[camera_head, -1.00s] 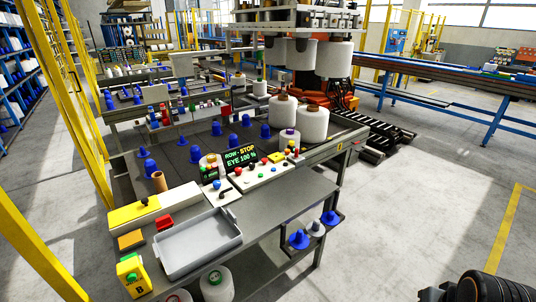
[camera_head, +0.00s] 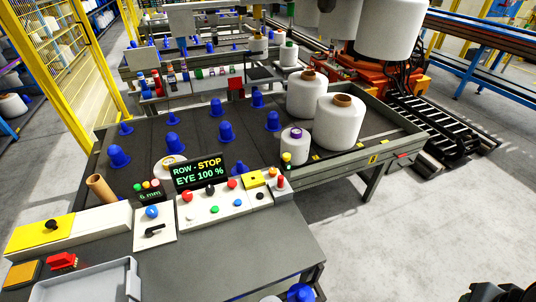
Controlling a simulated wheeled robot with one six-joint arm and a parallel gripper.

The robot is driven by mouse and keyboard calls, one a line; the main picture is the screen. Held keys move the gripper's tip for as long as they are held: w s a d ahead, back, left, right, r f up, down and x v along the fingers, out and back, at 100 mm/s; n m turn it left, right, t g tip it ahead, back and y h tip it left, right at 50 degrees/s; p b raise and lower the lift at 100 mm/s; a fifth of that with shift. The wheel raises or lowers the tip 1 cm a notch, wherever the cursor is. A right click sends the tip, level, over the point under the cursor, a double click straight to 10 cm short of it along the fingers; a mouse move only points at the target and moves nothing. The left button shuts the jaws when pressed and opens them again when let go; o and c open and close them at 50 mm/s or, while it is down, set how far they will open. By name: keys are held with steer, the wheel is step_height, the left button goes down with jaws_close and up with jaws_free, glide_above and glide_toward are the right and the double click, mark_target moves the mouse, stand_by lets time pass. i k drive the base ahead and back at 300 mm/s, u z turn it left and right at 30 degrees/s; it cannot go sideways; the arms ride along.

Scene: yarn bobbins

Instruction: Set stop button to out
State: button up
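A white control panel (camera_head: 215,205) stands on the grey table behind the tray. It carries red buttons (camera_head: 232,183), a green button (camera_head: 214,209), a blue button (camera_head: 238,201) and small white ones. A red-topped knob (camera_head: 281,183) stands at its right end, beside a yellow plate (camera_head: 253,179) with a small dark button. I cannot tell which control is the stop button, or whether it is in or out. A display (camera_head: 197,172) behind the panel reads "ROW - STOP" and "EYE 100 %". My gripper is not in view; only a dark part shows at the bottom right corner.
A box with a blue button and black lever (camera_head: 154,228) stands left of the panel. A yellow-and-white box (camera_head: 62,232) and grey tray (camera_head: 80,284) are further left. White bobbins (camera_head: 338,124) and blue cones (camera_head: 119,157) stand behind. The grey floor at right is open.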

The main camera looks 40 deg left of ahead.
mark_target(232, 183)
steer(key=i, duration=3.75)
steer(key=u, duration=4.8)
steer(key=i, duration=1.7)
